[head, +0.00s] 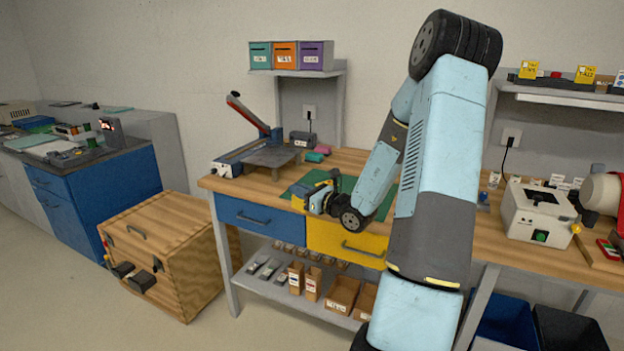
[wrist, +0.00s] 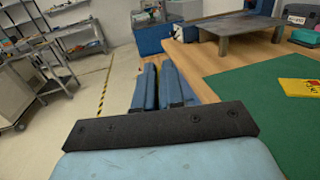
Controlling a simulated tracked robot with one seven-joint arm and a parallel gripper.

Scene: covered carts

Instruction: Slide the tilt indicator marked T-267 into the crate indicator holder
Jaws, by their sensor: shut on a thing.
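My gripper (head: 306,196) is over the front edge of the workbench, by the green mat, pointing left in the head view. In the wrist view its two blue fingers (wrist: 163,86) lie close together with a narrow gap. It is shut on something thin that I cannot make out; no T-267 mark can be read. The wooden crate (head: 185,240) stands on the floor left of the bench, well apart from my gripper. Dark fittings (head: 142,281) sit on its front side; I cannot tell which one is the indicator holder.
A yellow card (wrist: 300,87) lies on the green mat (wrist: 245,85). A grey raised plate (wrist: 240,25) stands beyond it on the bench. The bench has a blue drawer (head: 258,216) and a yellow drawer (head: 340,243). The floor before the crate looks clear.

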